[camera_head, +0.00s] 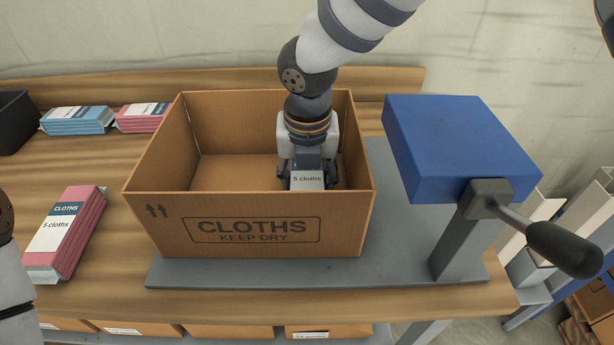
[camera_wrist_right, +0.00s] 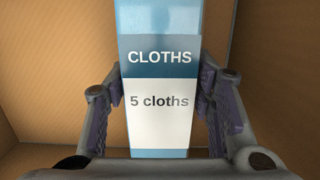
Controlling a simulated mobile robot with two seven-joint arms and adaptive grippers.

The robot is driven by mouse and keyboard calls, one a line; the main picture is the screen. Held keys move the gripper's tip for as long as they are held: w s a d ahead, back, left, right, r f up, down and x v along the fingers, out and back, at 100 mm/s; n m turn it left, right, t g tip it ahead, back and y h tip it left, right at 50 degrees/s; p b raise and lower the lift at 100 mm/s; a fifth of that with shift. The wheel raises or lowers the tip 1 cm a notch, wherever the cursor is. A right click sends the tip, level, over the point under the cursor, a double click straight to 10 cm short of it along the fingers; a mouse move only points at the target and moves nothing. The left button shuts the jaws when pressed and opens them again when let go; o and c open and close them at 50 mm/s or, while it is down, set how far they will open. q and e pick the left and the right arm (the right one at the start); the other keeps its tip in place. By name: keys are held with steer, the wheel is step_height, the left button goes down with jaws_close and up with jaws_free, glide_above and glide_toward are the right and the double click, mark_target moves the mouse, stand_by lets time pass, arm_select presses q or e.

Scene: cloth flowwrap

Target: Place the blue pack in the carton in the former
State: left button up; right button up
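The open carton (camera_head: 255,240), marked CLOTHS, stands on a grey plate on the wooden bench. My right gripper (camera_head: 305,183) reaches down inside its right part. The blue pack (camera_wrist_right: 161,60), with a white "5 cloths" label, lies between its two fingers, which appear to touch both side edges. In the head view the pack's label (camera_head: 307,180) shows just above the front wall, which hides the rest. White angled plates (camera_head: 548,205) stand at the right edge; I cannot tell whether they are the former. Of my left arm, only links show at the left edge.
A blue block (camera_head: 460,140) with a black-handled lever (camera_head: 560,248) stands on a grey post right of the carton. A pink pack stack (camera_head: 68,232) lies to its left. Blue (camera_head: 77,120) and pink (camera_head: 140,117) packs lie behind, beside a black bin (camera_head: 14,120).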

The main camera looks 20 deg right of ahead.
mark_target(307, 183)
steer(key=o, duration=0.4)
steer(key=shift+c, duration=0.2)
arm_select(q)
steer(key=shift+w+r+t+p, duration=0.3)
steer(key=shift+w+r+p, duration=0.25)
steer(key=shift+w+r, duration=0.2)
arm_select(e)
step_height(307, 183, up, 12)
steer(key=s, duration=0.1)
steer(key=shift+s+a, duration=0.25)
steer(key=shift+s, duration=0.15)
steer(key=shift+r, duration=0.1)
